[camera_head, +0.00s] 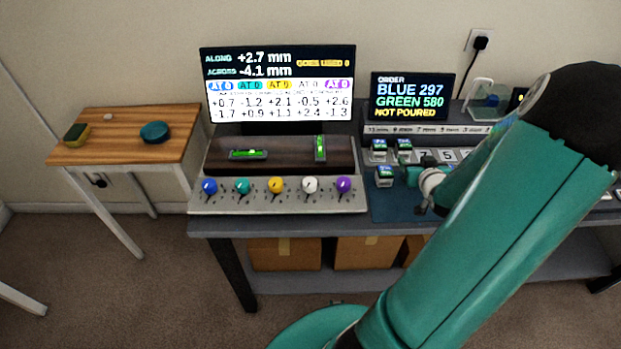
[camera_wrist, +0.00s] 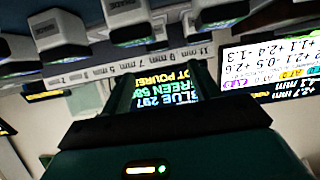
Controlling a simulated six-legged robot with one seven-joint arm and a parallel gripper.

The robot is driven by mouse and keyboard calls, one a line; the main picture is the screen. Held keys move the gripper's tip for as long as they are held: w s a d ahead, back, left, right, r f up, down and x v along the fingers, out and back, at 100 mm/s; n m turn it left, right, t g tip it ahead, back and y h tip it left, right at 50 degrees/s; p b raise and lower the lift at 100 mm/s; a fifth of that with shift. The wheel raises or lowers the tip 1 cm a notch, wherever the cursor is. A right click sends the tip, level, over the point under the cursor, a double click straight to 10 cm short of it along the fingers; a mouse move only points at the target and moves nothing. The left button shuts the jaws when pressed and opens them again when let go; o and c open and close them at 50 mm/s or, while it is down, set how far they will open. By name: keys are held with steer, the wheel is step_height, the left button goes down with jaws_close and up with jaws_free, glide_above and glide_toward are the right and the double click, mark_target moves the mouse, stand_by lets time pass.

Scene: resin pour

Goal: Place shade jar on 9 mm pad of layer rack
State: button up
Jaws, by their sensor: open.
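Several small jars with dark caps and lit blue-green faces stand at the left end of the layer rack, one at the back left (camera_head: 379,150), one beside it (camera_head: 404,150) and one in front (camera_head: 384,176). I cannot tell which is the shade jar. The layer rack's label strip (camera_head: 430,129) carries mm marks; it also shows in the wrist view (camera_wrist: 150,61), where 9 mm is readable. My gripper (camera_wrist: 158,85) is open, with nothing seen between its fingers. In the head view my gripper (camera_head: 425,187) is just right of the front jar, partly hidden by my arm.
A panel of coloured knobs (camera_head: 276,187) lies left of the jars. A blue mat (camera_head: 392,207) has free room in front. A wooden side table (camera_head: 125,120) stands far left.

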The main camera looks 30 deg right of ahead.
steer(key=w+a+r+n+g+y, duration=0.1)
steer(key=w+a+r+n+g, duration=0.15)
steer(key=a+r, duration=0.65)
steer(key=w+a+r+n+g+y, duration=0.15)
steer(key=w+a+r, duration=0.3)
steer(key=a, duration=0.85)
steer(key=s+a+r+y, duration=0.1)
steer(key=s+a+r, duration=0.1)
steer(key=s+a, duration=0.2)
steer(key=s+a+r+n+g+y, duration=0.1)
steer(key=s+a, duration=0.3)
steer(key=a, duration=0.6)
steer(key=s+a+r+n+y, duration=0.1)
steer(key=s+a+r+y, duration=0.1)
steer(key=s+a+r, duration=0.2)
steer(key=a, duration=0.2)
steer(key=shift+a+g, duration=0.4)
